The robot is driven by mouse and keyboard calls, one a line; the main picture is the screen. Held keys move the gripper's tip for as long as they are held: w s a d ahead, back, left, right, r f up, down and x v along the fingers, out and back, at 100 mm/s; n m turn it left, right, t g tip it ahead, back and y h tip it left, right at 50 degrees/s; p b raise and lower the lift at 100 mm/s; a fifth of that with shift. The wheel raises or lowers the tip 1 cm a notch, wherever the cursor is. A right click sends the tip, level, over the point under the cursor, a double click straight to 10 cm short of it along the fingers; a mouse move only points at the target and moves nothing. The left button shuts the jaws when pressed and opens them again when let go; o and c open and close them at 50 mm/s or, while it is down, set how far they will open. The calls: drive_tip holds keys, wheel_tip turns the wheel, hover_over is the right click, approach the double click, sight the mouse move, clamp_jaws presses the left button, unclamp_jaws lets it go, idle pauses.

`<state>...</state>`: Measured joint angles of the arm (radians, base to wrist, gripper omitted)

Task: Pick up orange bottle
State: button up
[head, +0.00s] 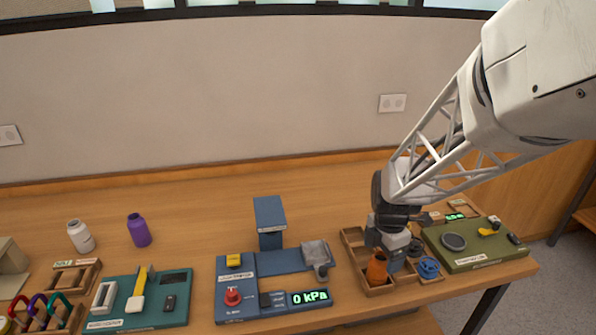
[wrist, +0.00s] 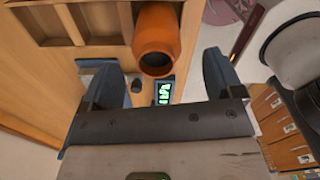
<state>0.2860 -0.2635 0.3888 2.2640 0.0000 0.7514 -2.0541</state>
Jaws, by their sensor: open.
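The orange bottle (head: 377,268) stands upright in a compartment of the wooden tray (head: 352,250) at the right of the bench. My gripper (head: 396,252) is low over the tray, right beside the bottle. In the wrist view the bottle (wrist: 160,28) shows with its open mouth toward me, at the gap between the two fingertips (wrist: 161,62). The fingers are apart, with visible space on both sides of the bottle's neck. I cannot tell how far the bottle reaches in between them.
A blue jar (head: 428,267) stands in the tray's right part. A green board (head: 475,255) lies to the right, a blue pressure station (head: 262,312) to the left. A purple bottle (head: 138,230) and a white bottle (head: 81,236) stand far left. The bench behind the tray is clear.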

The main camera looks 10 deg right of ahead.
sight(379, 265)
drive_tip(key=shift+w+f, duration=0.2)
drive_tip(key=shift+f, duration=2.25)
drive_tip(key=c, duration=1.1)
